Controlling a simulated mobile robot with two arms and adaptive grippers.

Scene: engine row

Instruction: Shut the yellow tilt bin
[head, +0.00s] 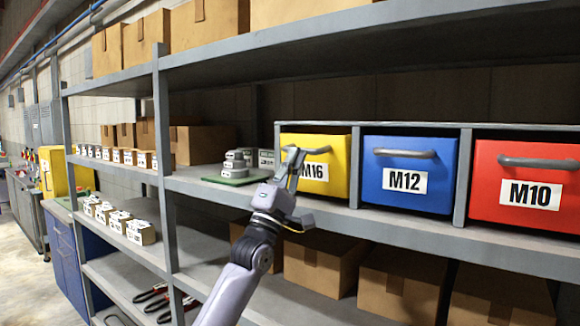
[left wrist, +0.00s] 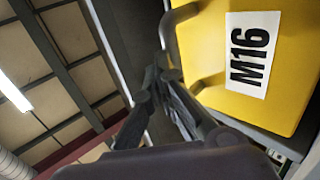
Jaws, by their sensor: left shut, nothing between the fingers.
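The yellow tilt bin (head: 337,170), marked M16, sits at the left of a row of three bins on the shelf. Its front is close to the bin frame; I cannot tell whether it is fully flush. A grey bar handle (head: 318,150) crosses its upper front. My left gripper (head: 293,158) is shut and empty in front of the bin's left part, hiding some of the label and handle. In the left wrist view the yellow front (left wrist: 292,100) fills the upper right, and the closed fingers (left wrist: 164,75) are beside its handle. Contact is unclear. My right gripper is not in view.
A blue bin (head: 385,200), marked M12, and a red bin (head: 490,205), marked M10, stand to the right. Grey parts on a green tray (head: 235,178) lie on the shelf to the left. Cardboard boxes (head: 395,285) fill the shelf below.

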